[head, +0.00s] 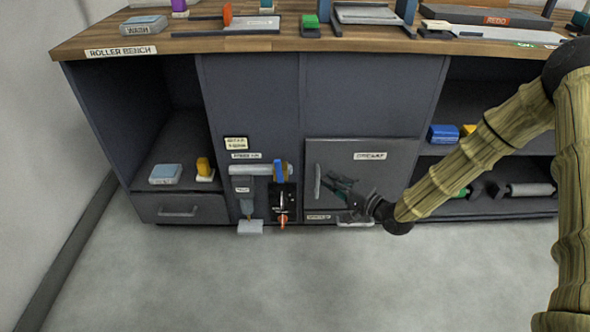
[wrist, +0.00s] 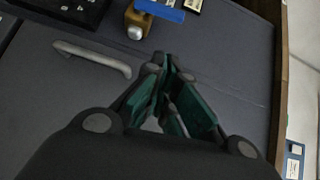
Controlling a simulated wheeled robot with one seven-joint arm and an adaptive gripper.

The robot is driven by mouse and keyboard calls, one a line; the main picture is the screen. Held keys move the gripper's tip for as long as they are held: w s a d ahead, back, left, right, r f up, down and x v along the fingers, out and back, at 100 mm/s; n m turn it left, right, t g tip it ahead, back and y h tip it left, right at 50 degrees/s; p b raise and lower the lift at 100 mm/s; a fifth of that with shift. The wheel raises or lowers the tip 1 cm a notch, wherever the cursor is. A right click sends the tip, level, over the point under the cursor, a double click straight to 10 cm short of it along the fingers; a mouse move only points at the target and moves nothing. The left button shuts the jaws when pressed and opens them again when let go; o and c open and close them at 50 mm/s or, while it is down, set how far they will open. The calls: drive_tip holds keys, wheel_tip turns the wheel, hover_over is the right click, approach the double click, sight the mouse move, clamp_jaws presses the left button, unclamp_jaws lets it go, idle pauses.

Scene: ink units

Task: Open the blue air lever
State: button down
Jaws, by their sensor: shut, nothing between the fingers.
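The blue air lever (head: 281,172) sits upright at the right end of a short grey horizontal pipe (head: 248,170) on the bench front. In the wrist view, the blue lever (wrist: 160,10) is cut by the top edge, beside a brass-coloured valve body (wrist: 137,22). My gripper (head: 328,180) is in front of the cabinet door, to the right of the lever and apart from it. Its green-padded fingers (wrist: 170,65) are together at the tips in the wrist view, with nothing between them.
A door handle (head: 317,182) stands out between my gripper and the lever; it also shows in the wrist view (wrist: 92,57). A black panel with an orange-red part (head: 283,221) is below the lever. The floor (head: 240,285) in front is clear.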

sight(279, 171)
drive_tip(key=shift+a, duration=0.1)
drive_tip(key=s+a+b+x, duration=0.2)
drive_tip(key=b+x, duration=0.3)
drive_tip(key=x, duration=0.7)
drive_tip(key=shift+w+a+f, duration=0.2)
drive_tip(key=shift+w+f, duration=0.05)
